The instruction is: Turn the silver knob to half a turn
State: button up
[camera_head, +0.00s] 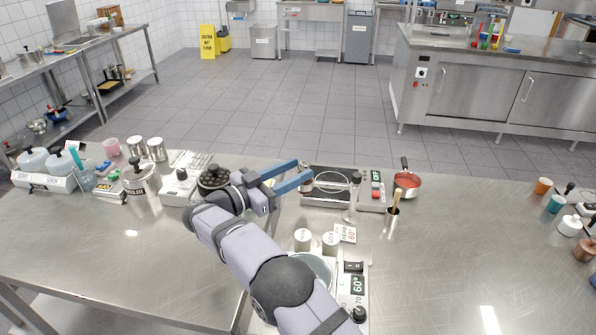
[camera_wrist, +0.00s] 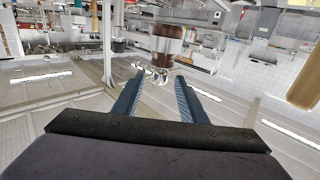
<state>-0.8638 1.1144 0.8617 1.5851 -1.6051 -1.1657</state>
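My gripper (camera_head: 304,178) is open, its two blue fingers apart, at the left end of a flat appliance (camera_head: 320,199) with a ring on top. In the wrist view my gripper (camera_wrist: 158,74) shows both fingers spread. A small shiny silver piece (camera_wrist: 160,76), perhaps the silver knob, shows in the gap near the fingertips. I cannot tell whether it is between them or beyond. In the head view the gripper partly hides this spot, and I cannot make out the knob's angle or any mark on it.
A clear glass cylinder (camera_head: 352,203) stands at the appliance's front. A red-filled saucepan (camera_head: 407,181) and a cup with a wooden stick (camera_head: 396,199) are to the right. The right-hand worktop is mostly clear.

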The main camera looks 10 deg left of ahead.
notch_tip(320, 180, up, 7)
jog(key=n+t+y+p, duration=0.1)
jog(key=n+t+y, duration=0.2)
send_over(307, 163)
jog(key=s+a, duration=0.2)
jog(key=f+y, duration=0.1)
jog(key=f, duration=0.1)
jog(key=s+f+n+y, duration=0.1)
jog(key=f, duration=0.1)
jog(key=f+y, duration=0.1)
jog(key=f, duration=0.1)
jog(key=shift+s+d+f+n+t, duration=0.2)
jog(key=shift+f+n+t, duration=0.1)
jog(key=shift+f+t, duration=0.1)
jog(key=shift+p+x, duration=1.5)
jog(key=shift+x, duration=2.25)
grip_shut()
